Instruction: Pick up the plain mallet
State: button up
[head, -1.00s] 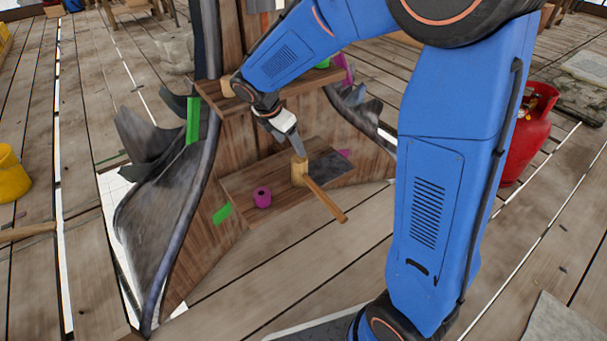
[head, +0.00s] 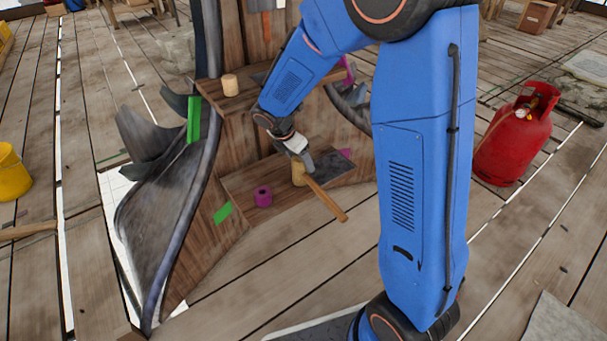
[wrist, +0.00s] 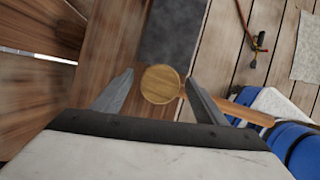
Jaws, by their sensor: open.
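The plain mallet has a pale wooden head (head: 298,174) standing on the lower wooden shelf. Its handle (head: 328,202) slopes out past the shelf's front edge, to the lower right in the head view. In the wrist view, the round end of the mallet head (wrist: 160,88) lies between the fingertips. The handle (wrist: 245,113) runs off to the right behind the right finger. My gripper (head: 304,161) is open at the mallet head, one finger on either side (wrist: 158,78). The left finger seems apart from the head; I cannot tell whether the right one touches it.
A magenta spool (head: 263,196) stands left of the mallet on the shelf (head: 235,187). A dark grey slab (head: 333,165) lies to the right. The upper shelf (head: 240,100) holds a wooden cylinder (head: 230,85). A red gas bottle (head: 512,145) stands at right.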

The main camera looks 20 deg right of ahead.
jog(key=shift+f, duration=0.2)
jog(key=c, duration=1.2)
jog(key=shift+c, duration=0.2)
jog(key=shift+r, duration=0.15)
